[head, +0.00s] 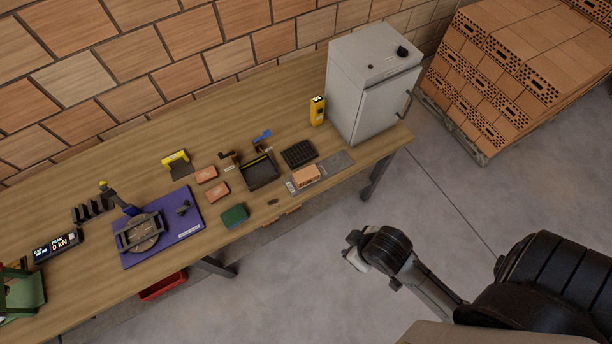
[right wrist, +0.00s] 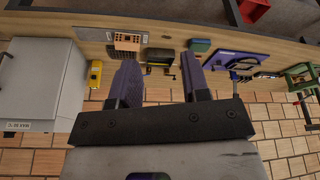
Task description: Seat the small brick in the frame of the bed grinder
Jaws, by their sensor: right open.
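Two small red bricks, one (head: 206,174) behind the other (head: 220,191), lie on the bench between the yellow-handled tool and the green block. A larger orange brick with holes (head: 306,175) sits on a grey plate to their right and also shows in the right wrist view (right wrist: 128,42). The bed grinder (head: 188,222) has a purple base, a round disc and a dark frame over the disc; no brick shows in the frame. My right gripper (head: 350,252) is open and empty, over the floor in front of the bench; its spread fingers show in the right wrist view (right wrist: 160,68).
A green block (head: 234,215), a black tray (head: 262,172), a dark grid tray (head: 299,153) and a yellow device (head: 317,111) stand on the bench near the bricks. A grey cabinet (head: 360,90) fills the bench's right end. A force display (head: 58,246) stands left of the grinder.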

